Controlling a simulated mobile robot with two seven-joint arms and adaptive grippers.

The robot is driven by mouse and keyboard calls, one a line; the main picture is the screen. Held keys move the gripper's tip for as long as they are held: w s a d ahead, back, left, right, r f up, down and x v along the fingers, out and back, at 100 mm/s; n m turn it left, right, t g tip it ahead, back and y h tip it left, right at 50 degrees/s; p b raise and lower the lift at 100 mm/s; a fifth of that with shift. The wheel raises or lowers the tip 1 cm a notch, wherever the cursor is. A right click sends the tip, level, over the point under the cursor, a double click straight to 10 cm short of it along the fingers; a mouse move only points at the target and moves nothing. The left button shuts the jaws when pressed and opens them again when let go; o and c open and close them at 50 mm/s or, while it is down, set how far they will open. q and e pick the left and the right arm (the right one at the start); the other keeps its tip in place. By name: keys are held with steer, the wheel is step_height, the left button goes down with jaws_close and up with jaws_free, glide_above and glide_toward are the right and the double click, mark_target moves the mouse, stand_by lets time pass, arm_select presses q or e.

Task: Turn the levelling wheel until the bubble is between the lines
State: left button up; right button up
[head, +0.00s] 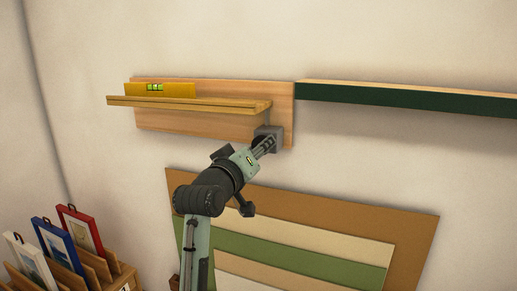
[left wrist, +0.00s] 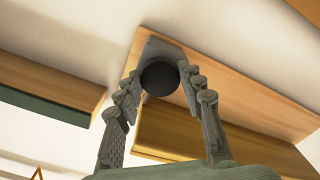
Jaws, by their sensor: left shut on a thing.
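A yellow spirit level (head: 178,90) lies on the wooden ledge (head: 190,103) at the upper left of the head view. Its green vial (head: 155,87) has dark lines; the bubble's exact place is too small to tell. The levelling wheel, a dark round knob (left wrist: 160,78), sits on a grey block (head: 269,133) under the ledge's right end. My left gripper (head: 263,146) reaches up to it and is shut on the wheel, with a finger on each side in the left wrist view (left wrist: 160,88). In the head view the gripper mostly hides the wheel. My right gripper is not in view.
A dark green-fronted shelf (head: 400,96) is on the wall to the right. A large striped panel in brown, green and cream (head: 405,232) is below. Framed prints (head: 80,230) stand in a wooden rack (head: 105,270) at the lower left.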

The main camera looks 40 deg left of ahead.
arm_select(q)
steer(key=o, duration=1.2)
steer(key=shift+r, duration=0.1)
steer(key=shift+c, duration=0.2)
